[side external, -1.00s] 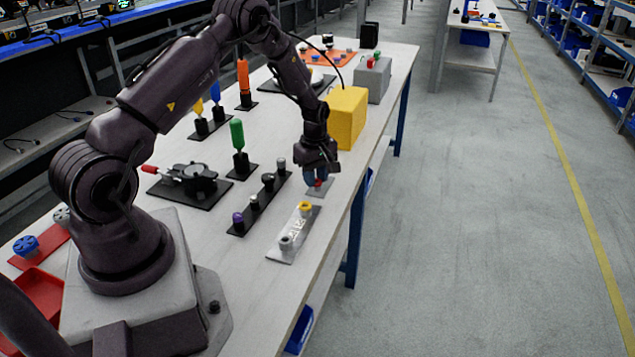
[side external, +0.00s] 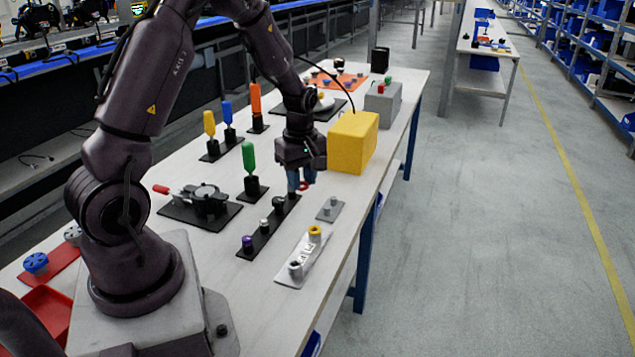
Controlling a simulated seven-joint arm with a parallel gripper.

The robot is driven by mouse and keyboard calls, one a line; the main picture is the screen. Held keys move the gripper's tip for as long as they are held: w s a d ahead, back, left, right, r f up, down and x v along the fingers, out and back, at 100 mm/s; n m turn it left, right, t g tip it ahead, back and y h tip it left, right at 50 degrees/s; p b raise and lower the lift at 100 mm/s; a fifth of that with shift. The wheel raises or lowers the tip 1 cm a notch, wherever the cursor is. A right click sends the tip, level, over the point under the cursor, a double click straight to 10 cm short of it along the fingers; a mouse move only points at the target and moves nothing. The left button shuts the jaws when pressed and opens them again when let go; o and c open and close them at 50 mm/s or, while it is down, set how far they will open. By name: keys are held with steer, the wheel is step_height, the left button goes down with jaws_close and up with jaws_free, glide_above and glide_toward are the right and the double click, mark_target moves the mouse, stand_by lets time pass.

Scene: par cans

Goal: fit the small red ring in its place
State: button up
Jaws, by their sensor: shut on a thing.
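My gripper (side external: 301,184) is shut on the small red ring (side external: 304,187), which shows as a bit of red between the blue fingertips. The fingers hide most of the ring. The gripper points down and holds the ring above the table, near the far end of the black peg strip.
The black strip (side external: 264,235) carries several knobs close below the gripper. A yellow block (side external: 353,142) stands close on the right. A green-handled tool (side external: 249,160) and a black clamp (side external: 200,206) stand left. Bare table lies between the strip and plates.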

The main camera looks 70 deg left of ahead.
steer(key=s+d+r, duration=0.2)
steer(key=s, duration=0.1)
steer(key=shift+g, duration=0.3)
steer(key=shift+s+d+f, duration=0.45)
steer(key=shift+d+f, duration=0.9)
steer(key=shift+f, duration=0.8)
steer(key=shift+s+d+f, duration=0.5)
steer(key=shift+d+f, duration=0.8)
steer(key=shift+f, duration=0.8)
steer(key=shift+s+d+f, duration=0.45)
steer(key=shift+d+f, duration=0.9)
steer(key=shift+f, duration=0.8)
steer(key=shift+f, duration=0.1)
steer(key=o, duration=0.6)
steer(key=shift+c, duration=0.2)
steer(key=o, duration=0.6)
steer(key=shift+c, duration=0.2)
